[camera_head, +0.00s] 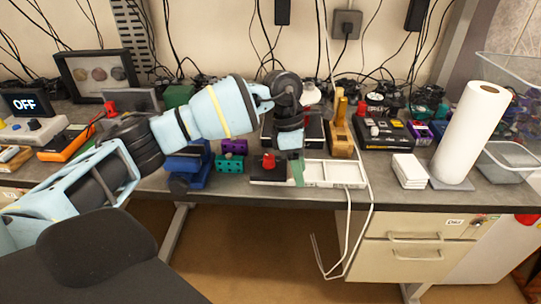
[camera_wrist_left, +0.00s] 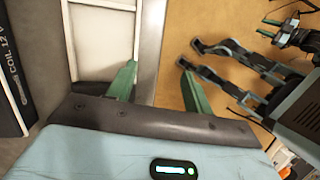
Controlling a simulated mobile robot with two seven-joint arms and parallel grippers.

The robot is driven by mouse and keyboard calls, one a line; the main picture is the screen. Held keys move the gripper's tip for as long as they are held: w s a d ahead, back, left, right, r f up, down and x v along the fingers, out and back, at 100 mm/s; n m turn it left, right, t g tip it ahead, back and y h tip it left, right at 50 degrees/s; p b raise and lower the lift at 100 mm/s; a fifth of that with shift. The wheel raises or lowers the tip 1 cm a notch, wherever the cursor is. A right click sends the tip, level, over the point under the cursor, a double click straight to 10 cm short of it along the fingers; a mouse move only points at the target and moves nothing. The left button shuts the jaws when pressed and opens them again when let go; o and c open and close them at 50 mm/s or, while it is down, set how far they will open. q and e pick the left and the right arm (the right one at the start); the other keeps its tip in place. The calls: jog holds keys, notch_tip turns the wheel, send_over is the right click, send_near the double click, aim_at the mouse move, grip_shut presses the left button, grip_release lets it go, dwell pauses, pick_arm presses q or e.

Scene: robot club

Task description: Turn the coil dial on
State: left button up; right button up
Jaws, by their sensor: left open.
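My left gripper (camera_head: 291,168) is at the front edge of the bench, by the left end of a white tray; its jaws are partly hidden in the head view. In the left wrist view its two green fingers (camera_wrist_left: 160,82) are apart with nothing between them. A black box marked "COIL 12 V" (camera_wrist_left: 12,70) shows at the left edge of that view, beyond the tray; its dial does not show there. In the head view a dark box (camera_head: 316,131) stands behind the tray, partly covered by my wrist; I cannot make out a dial on it.
The white tray (camera_head: 335,173) lies at the bench edge. A dark box with a red knob (camera_head: 269,160) is left of it. A paper roll (camera_head: 469,133) and white blocks (camera_head: 409,171) are at right. Cables hang over the front.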

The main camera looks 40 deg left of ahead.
aim_at(269, 157)
pick_arm(q)
jog(key=a+r+y, duration=0.1)
jog(key=a+r, duration=0.1)
jog(key=a, duration=0.1)
jog(key=w+a+r+y, duration=0.1)
jog(key=a+r, duration=0.1)
jog(key=a, duration=0.1)
jog(key=a+r+y, duration=0.1)
jog(key=a+r, duration=0.1)
jog(key=a, duration=0.2)
jog(key=shift+w+r+n+t+y, duration=0.15)
jog(key=shift+w+n+t+y, duration=0.15)
jog(key=shift+n+y, duration=0.1)
jog(key=shift+d+f, duration=0.1)
jog(key=shift+f, duration=3.8)
pick_arm(e)
jog(key=shift+s+f, duration=0.25)
jog(key=shift+s, duration=0.1)
pick_arm(q)
jog(key=c, duration=1)
jog(key=shift+o, duration=0.2)
pick_arm(e)
jog(key=shift+w, duration=0.4)
